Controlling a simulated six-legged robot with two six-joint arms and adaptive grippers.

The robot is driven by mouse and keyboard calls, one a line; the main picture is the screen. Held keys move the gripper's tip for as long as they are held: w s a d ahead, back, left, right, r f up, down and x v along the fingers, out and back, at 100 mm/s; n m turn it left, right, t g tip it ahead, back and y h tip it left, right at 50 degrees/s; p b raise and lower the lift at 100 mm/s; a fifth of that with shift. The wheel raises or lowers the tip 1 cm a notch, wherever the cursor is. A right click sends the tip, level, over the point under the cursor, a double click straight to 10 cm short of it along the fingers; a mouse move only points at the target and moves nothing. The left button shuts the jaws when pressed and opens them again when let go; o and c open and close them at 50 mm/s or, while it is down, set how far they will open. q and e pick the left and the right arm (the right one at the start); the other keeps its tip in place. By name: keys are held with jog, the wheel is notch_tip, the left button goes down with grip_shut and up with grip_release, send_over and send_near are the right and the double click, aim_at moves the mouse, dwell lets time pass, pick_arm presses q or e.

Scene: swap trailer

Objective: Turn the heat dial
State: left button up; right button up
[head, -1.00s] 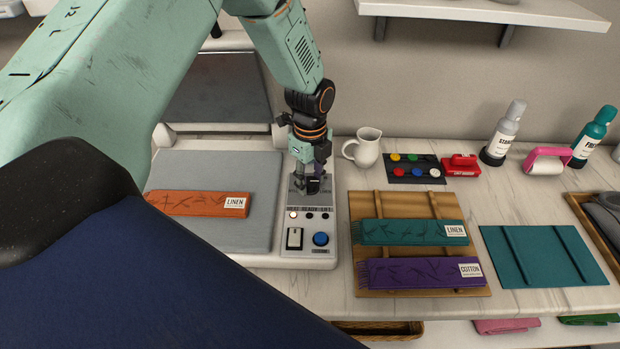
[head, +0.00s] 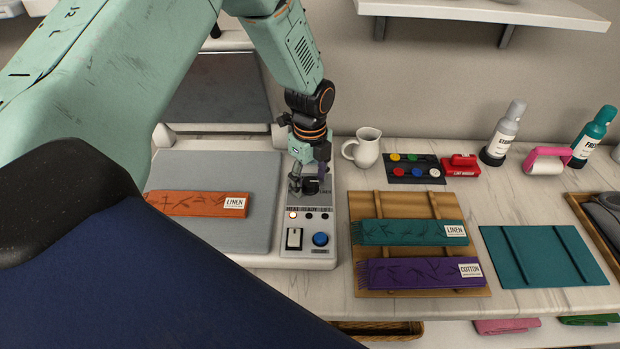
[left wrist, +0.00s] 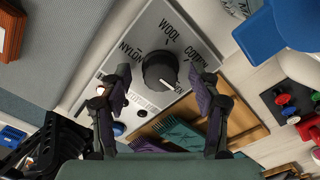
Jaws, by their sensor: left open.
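The heat dial is a round black knob (left wrist: 160,70) on a grey control panel, with NYLON, WOOL and COTTON printed around it. A pale mark shows on its lower right part in the left wrist view. In the head view the dial (head: 312,187) is partly hidden by my left gripper (head: 308,186). That gripper is open; in the left wrist view its two fingers stand either side of the dial (left wrist: 163,76), apart from it. My right gripper is not in view.
The panel has a white rocker switch (head: 294,239) and a blue button (head: 320,239). An orange linen cloth (head: 190,203) lies on the grey press plate (head: 215,164). A white jug (head: 364,149) and a wooden board (head: 440,205) with folded cloths stand to the right.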

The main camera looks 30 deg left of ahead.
aim_at(310, 181)
pick_arm(q)
jog(key=shift+r, duration=0.1)
notch_tip(310, 181, up, 12)
dwell(0.5)
dwell(0.5)
